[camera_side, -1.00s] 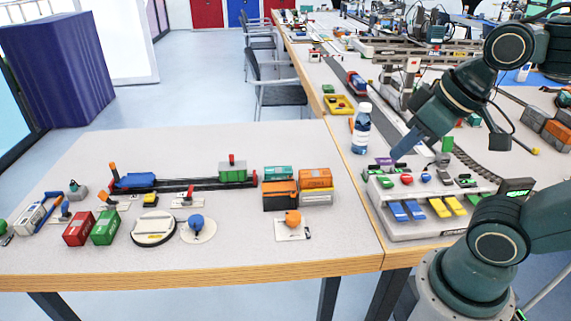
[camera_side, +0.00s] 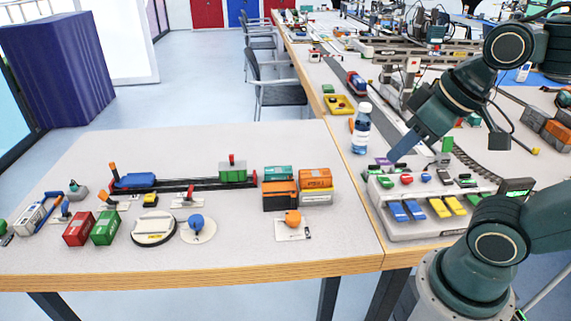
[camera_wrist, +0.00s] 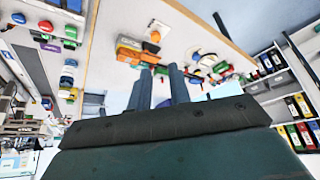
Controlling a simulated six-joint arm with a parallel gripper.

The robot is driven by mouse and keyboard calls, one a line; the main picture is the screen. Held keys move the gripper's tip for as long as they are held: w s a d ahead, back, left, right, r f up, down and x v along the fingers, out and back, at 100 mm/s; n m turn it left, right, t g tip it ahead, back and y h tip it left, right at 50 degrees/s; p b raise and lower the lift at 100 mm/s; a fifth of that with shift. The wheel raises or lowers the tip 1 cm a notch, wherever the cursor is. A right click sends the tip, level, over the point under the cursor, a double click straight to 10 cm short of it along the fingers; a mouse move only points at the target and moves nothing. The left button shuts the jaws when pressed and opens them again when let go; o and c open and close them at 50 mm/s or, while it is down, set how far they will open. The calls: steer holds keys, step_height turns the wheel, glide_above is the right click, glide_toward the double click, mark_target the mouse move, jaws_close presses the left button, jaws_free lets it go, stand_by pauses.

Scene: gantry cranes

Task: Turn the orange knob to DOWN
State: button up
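The orange knob (camera_side: 293,217) stands on a small white plate (camera_side: 287,235) near the front right of the left table. It also shows in the wrist view, upper middle (camera_wrist: 155,37). The plate's labels are too small to read. My gripper (camera_side: 394,157) is in the air above the back of the control panel, to the right of the knob and well apart from it. In the wrist view its two blue-grey fingers (camera_wrist: 159,76) stand apart with nothing between them, so it is open and empty.
Orange and teal container blocks (camera_side: 299,187) stand just behind the knob. A blue knob (camera_side: 196,222) on a round plate is to its left. The control panel (camera_side: 400,230) with coloured buttons and a bottle (camera_side: 361,130) are at right. The table in front of the knob is clear.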

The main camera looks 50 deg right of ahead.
steer(key=o, duration=0.7)
steer(key=shift+w, duration=0.35)
steer(key=shift+o, duration=0.6)
steer(key=shift+w+m, duration=0.3)
steer(key=shift+w, duration=0.05)
steer(key=m+g, duration=0.6)
steer(key=m, duration=0.5)
glide_above(293, 215)
step_height(293, 215, down, 19)
steer(key=shift+r, duration=0.2)
steer(key=shift+f, duration=0.15)
steer(key=shift+f, duration=6.75)
